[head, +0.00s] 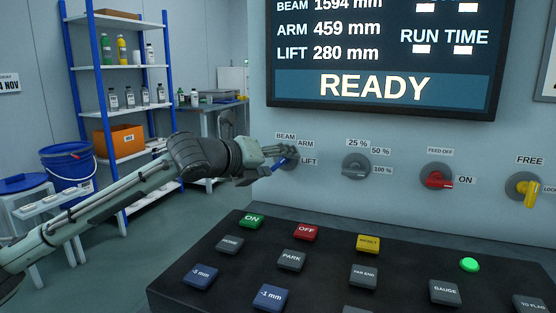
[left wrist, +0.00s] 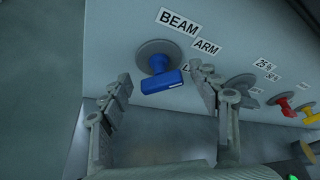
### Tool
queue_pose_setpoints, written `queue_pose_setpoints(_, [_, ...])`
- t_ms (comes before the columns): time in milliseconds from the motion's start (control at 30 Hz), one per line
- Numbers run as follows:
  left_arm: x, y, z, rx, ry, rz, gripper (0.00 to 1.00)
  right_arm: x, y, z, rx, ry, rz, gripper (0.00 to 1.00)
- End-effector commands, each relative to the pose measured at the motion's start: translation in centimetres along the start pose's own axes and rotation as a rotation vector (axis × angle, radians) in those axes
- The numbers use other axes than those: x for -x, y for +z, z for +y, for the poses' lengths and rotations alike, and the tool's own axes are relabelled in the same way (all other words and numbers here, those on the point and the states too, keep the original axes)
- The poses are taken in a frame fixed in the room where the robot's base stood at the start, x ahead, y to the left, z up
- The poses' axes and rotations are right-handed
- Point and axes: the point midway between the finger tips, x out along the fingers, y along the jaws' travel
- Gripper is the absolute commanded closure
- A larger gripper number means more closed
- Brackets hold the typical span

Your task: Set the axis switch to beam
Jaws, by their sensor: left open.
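The axis switch (left wrist: 165,82) is a blue bar knob on a round grey base, on the wall panel below the screen. Labels BEAM (head: 285,135), ARM (head: 305,143) and LIFT (head: 309,161) sit around it. In the left wrist view its bar lies nearly crosswise, with a small white mark at the right end, on the side of the partly hidden LIFT label. My left gripper (head: 276,164) is open at the switch, one finger on each side of the knob in the wrist view; contact cannot be told. In the head view it hides part of the knob.
To the right are a grey percent knob (head: 356,168), a red feed knob (head: 438,179) and a yellow knob (head: 524,189). A black button console (head: 330,240) stands below. The screen (head: 385,50) above reads READY. Shelves (head: 122,100) stand behind my left arm.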

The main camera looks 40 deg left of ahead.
Motion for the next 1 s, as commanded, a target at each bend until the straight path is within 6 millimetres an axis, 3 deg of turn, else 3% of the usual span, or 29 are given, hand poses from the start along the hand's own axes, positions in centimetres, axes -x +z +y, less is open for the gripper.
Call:
queue_pose_setpoints(367, [-0.53, -0.05, -0.06, -0.002, -0.001, 0.000, 0.38, -0.45, -0.07, -0.12, 0.000, -0.003, 0.000, 0.60])
queue_pose_setpoints(767, [-0.51, -0.06, -0.05, -0.001, 0.000, 0.001, 0.85, -0.45, -0.07, -0.12, 0.001, -0.003, 0.000, 0.60])
queue_pose_setpoints(1000, [-0.54, -0.13, 0.03, 0.014, -0.006, 0.001, 0.88, -0.52, 0.00, -0.13, 0.001, -0.003, -0.001, 0.60])
